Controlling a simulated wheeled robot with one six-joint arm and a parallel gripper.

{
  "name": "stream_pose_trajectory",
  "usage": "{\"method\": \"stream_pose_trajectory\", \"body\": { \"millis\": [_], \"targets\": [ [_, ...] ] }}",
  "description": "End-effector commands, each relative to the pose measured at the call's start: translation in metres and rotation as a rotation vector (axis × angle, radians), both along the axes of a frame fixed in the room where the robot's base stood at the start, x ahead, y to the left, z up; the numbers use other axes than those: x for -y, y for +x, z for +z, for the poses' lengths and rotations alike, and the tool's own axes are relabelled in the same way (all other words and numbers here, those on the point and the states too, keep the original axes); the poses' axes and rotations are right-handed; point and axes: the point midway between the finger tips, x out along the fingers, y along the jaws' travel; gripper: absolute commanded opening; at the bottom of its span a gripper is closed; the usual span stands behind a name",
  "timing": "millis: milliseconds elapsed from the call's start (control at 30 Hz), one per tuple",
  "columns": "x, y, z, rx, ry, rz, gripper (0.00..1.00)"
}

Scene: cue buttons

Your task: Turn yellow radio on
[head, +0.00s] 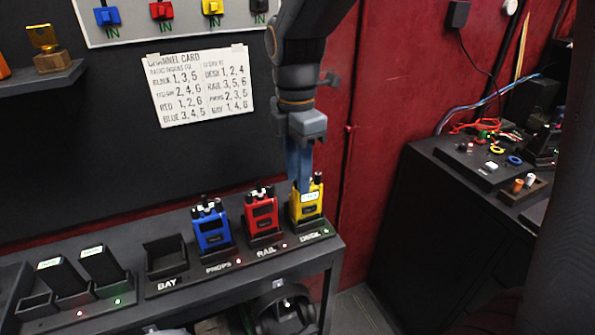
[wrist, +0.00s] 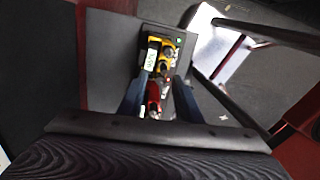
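The yellow radio (head: 306,206) stands upright in the dock labelled DESK, at the right end of the shelf. A green light (head: 326,232) glows by its label. In the wrist view the yellow radio (wrist: 156,45) shows its pale label and dark top knobs. My gripper (head: 303,188) points down at the radio's top, with its blue fingers overlapping it in the head view. In the wrist view my gripper (wrist: 161,77) has its fingers apart, with the radio's top end near and between the tips. I cannot tell whether they touch it.
The red radio (head: 263,216) at RAIL and blue radio (head: 212,230) at PROPS stand close on the left, near red lights. The BAY dock (head: 165,257) is empty. A channel card (head: 200,86) hangs behind. A dark cabinet (head: 440,220) stands right.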

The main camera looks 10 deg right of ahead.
Motion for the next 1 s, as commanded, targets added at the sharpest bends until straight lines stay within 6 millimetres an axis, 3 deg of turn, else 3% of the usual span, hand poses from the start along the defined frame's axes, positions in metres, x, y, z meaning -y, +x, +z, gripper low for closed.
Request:
{"method": "stream_pose_trajectory", "body": {
  "millis": [133, 300, 533, 800, 1000],
  "targets": [
    [0.0000, 0.0000, 0.0002, 0.000, 0.000, 0.000, 0.28],
    [0.0000, 0.0000, 0.0003, 0.000, 0.000, 0.000, 0.00],
    [0.0000, -0.0004, 0.0015, -0.001, 0.000, -0.038, 0.00],
    [0.0004, -0.0006, 0.0030, -0.001, 0.000, -0.296, 0.00],
    [0.0002, 0.0004, 0.0012, 0.000, 0.001, -0.397, 0.00]
  ]
}}
